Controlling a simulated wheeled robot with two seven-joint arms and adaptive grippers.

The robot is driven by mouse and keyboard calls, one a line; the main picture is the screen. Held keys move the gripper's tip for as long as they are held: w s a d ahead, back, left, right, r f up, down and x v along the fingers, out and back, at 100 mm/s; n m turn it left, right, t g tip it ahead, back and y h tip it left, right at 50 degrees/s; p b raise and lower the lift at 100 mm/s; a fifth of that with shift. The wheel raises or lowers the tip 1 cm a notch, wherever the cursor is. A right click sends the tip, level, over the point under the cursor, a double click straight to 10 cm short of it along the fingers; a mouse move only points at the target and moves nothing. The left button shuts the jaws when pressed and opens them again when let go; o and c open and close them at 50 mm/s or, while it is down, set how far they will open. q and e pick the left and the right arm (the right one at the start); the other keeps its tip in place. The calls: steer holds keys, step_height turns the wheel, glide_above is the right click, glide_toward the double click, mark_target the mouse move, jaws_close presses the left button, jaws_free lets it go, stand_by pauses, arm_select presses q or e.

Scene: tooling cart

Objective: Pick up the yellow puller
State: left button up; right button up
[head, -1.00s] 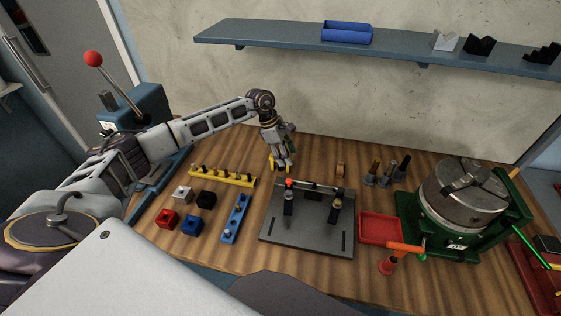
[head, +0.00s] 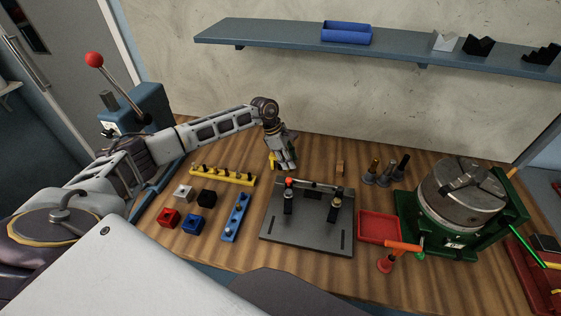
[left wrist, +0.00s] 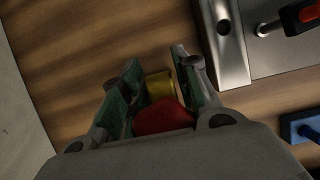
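The yellow puller (head: 272,159) stands on the wooden bench behind the grey fixture plate. In the head view it is mostly hidden by my left gripper (head: 286,166), and only a bit of yellow shows on its left side. In the left wrist view the puller's yellow round part (left wrist: 160,85) lies between the two fingers of the left gripper (left wrist: 160,68). A red rounded part (left wrist: 163,117) sits between the fingers, closer to the palm. The fingers are spread on either side, but I cannot tell whether they touch it. My right gripper is out of view.
The grey fixture plate (head: 305,236) with posts is close in front of the gripper. A yellow pegged rail (head: 222,176), a blue rail (head: 235,218) and several small blocks lie left. A red tray (head: 379,227) and a green-based chuck (head: 460,195) stand right. A shelf (head: 270,33) hangs behind.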

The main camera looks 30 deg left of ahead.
arm_select(q)
jaws_close()
steer(key=shift+r, duration=0.1)
steer(key=shift+r, duration=0.1)
steer(key=shift+r+b, duration=0.9)
steer(key=shift+r, duration=4)
steer(key=shift+s+f, duration=0.15)
steer(key=shift+f, duration=0.15)
